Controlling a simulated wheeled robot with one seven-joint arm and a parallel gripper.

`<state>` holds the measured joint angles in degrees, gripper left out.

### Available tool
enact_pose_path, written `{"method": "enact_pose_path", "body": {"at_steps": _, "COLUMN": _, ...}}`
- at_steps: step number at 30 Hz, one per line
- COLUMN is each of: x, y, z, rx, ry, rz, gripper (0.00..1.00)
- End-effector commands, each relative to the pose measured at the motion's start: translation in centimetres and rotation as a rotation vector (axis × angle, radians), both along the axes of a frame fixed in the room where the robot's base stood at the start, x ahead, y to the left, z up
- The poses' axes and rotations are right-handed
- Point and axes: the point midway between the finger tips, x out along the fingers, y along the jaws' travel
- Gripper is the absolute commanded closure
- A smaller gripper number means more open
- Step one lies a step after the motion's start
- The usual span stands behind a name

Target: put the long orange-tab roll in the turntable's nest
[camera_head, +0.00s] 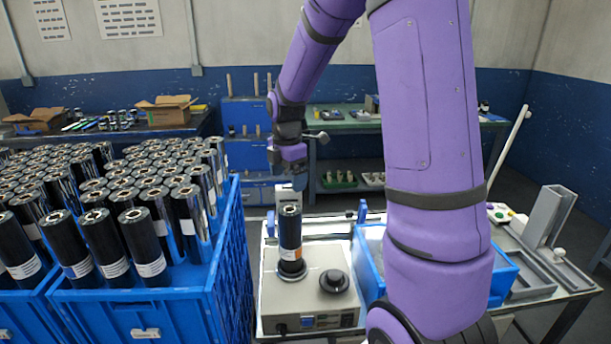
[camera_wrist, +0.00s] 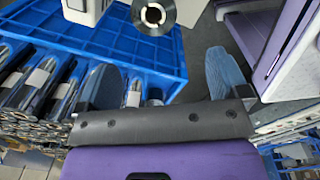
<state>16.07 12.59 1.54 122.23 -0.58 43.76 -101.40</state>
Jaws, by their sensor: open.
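A long dark roll (camera_head: 290,230) stands upright on the round black base of the turntable (camera_head: 292,272), on top of a beige machine. A pale label with an orange patch shows low on the roll. Its pale ring-shaped top end (camera_wrist: 153,14) shows at the top of the wrist view. My gripper (camera_head: 289,180) is above the roll in the head view. In the wrist view my gripper (camera_wrist: 163,78) has its two blue fingers spread, with nothing between them, and the roll's top lies beyond the fingertips. How fully the roll sits in the nest is hidden.
Blue crates (camera_head: 225,265) packed with upright dark rolls stand at the left. A black round knob (camera_head: 334,281) sits right of the turntable. A blue bin (camera_head: 506,284) is at the right, partly behind my arm. A green-topped bench (camera_head: 345,124) stands behind.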

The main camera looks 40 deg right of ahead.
Motion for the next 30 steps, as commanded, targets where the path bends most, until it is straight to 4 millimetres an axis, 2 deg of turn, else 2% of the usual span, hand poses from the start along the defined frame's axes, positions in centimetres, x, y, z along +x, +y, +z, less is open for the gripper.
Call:
{"method": "enact_pose_path", "body": {"at_steps": 1, "x": -0.7, "y": 0.8, "z": 1.5, "rx": -0.005, "ry": -0.023, "rz": -0.046, "gripper": 0.07}}
{"method": "enact_pose_path", "body": {"at_steps": 6, "x": -3.9, "y": 3.4, "z": 6.1, "rx": -0.002, "ry": -0.096, "rz": -0.282, "gripper": 0.07}}
{"method": "enact_pose_path", "body": {"at_steps": 15, "x": -11.1, "y": 7.5, "z": 12.2, "rx": 0.064, "ry": -0.221, "rz": -0.710, "gripper": 0.07}}
{"method": "enact_pose_path", "body": {"at_steps": 21, "x": -16.3, "y": 9.6, "z": 14.7, "rx": 0.151, "ry": -0.292, "rz": -0.992, "gripper": 0.07}}
{"method": "enact_pose_path", "body": {"at_steps": 27, "x": -21.4, "y": 11.2, "z": 15.8, "rx": 0.263, "ry": -0.338, "rz": -1.257, "gripper": 0.07}}
{"method": "enact_pose_path", "body": {"at_steps": 30, "x": -23.4, "y": 11.7, "z": 16.0, "rx": 0.314, "ry": -0.349, "rz": -1.361, "gripper": 0.07}}
